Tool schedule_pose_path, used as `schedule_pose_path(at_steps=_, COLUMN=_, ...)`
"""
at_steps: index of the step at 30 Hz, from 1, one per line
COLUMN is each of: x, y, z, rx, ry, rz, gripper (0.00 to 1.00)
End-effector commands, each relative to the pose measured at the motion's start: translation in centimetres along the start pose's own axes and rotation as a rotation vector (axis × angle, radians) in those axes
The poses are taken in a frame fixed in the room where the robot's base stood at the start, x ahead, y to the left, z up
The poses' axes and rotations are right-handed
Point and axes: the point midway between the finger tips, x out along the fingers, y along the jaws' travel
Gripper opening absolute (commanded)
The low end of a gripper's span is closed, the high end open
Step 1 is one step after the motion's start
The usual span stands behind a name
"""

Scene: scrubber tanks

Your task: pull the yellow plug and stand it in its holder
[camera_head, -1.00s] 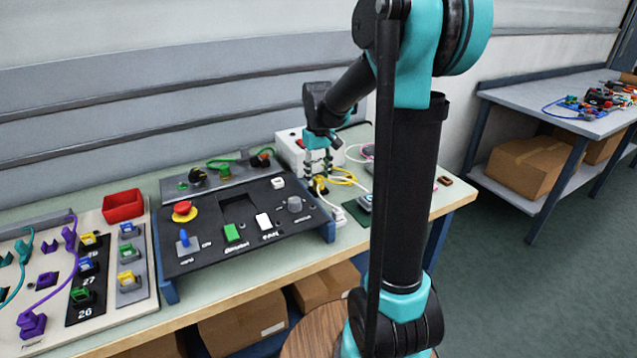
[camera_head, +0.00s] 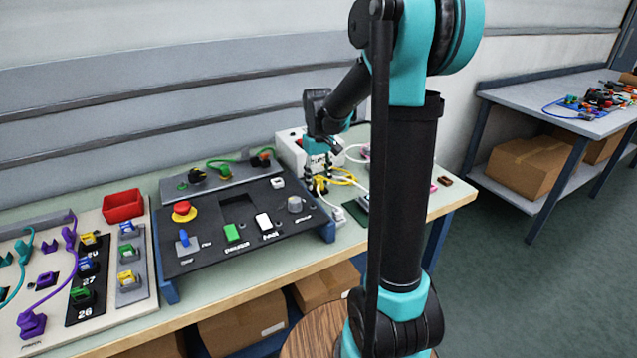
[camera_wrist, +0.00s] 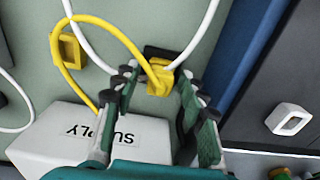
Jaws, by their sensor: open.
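In the wrist view, the yellow plug (camera_wrist: 160,80) sits against a black piece at the top middle, with a yellow cable looping from it to the left. In the head view the plug (camera_head: 321,188) is small and partly hidden. My gripper (camera_wrist: 157,80) is open, with one finger on each side of the plug; I cannot tell whether either touches it. It also shows in the head view (camera_head: 318,184), pointing down. A yellow square frame (camera_wrist: 68,37), possibly the holder, stands left of the plug, partly behind the cable.
A white box marked SUPPLY (camera_wrist: 90,135) stands close to my left finger. White cables (camera_wrist: 95,50) cross near the plug. A blue edge (camera_wrist: 245,60) and the dark control panel (camera_head: 215,255) lie to one side. A red bin (camera_head: 123,206) stands farther left.

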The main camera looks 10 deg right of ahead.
Motion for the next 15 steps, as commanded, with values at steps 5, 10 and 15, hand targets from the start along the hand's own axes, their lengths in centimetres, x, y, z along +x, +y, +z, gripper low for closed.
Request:
schedule_pose_path(at_steps=5, x=0.00, y=0.00, z=0.00, rx=0.000, ry=0.000, rz=0.000, gripper=0.42)
schedule_pose_path(at_steps=10, x=0.00, y=0.00, z=0.00, rx=0.000, ry=0.000, rz=0.000, gripper=0.34)
schedule_pose_path(at_steps=15, x=0.00, y=0.00, z=0.00, rx=0.000, ry=0.000, rz=0.000, gripper=0.12)
